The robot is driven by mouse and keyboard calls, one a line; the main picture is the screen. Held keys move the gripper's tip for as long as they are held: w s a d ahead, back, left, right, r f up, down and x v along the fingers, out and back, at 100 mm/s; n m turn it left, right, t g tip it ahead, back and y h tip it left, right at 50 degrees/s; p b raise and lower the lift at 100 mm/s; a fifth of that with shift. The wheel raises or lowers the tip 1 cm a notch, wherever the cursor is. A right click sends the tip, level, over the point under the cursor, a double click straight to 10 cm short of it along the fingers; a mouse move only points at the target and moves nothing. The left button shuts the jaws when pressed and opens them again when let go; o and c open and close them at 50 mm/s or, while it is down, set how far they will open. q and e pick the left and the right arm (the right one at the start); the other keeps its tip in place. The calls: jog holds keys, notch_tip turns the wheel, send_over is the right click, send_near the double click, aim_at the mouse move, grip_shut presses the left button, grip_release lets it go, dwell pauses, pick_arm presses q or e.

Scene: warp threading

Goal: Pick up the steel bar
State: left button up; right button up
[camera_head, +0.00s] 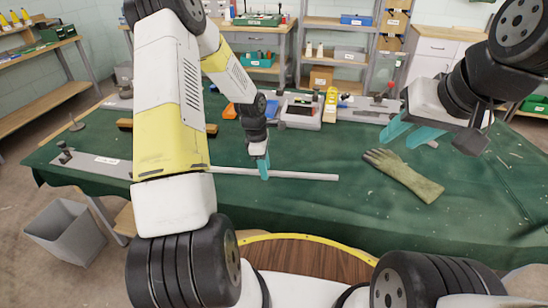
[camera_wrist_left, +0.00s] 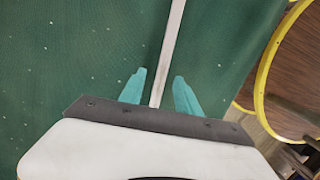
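The steel bar (camera_head: 305,176) is a long thin grey rod lying roughly left to right near the front of the green-covered table; its left part is hidden behind my left arm. My left gripper (camera_head: 264,168) points down at the bar. In the left wrist view, the bar (camera_wrist_left: 171,40) runs between the two teal fingers of the left gripper (camera_wrist_left: 159,80), with a gap visible on each side, so the gripper is open around or just above it. My right gripper (camera_head: 408,133) is open and empty, raised over the right side of the table.
A work glove (camera_head: 405,175) lies on the table right of the bar. A grey tray (camera_head: 301,112), a yellow item (camera_head: 331,104) and fixtures line the back. A grey bin (camera_head: 66,236) stands on the floor at left. The green cloth between bar and glove is clear.

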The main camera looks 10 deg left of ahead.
pick_arm(q)
jog(key=shift+c, duration=0.5)
grip_shut()
jog(key=shift+w, duration=0.1)
dwell(0.8)
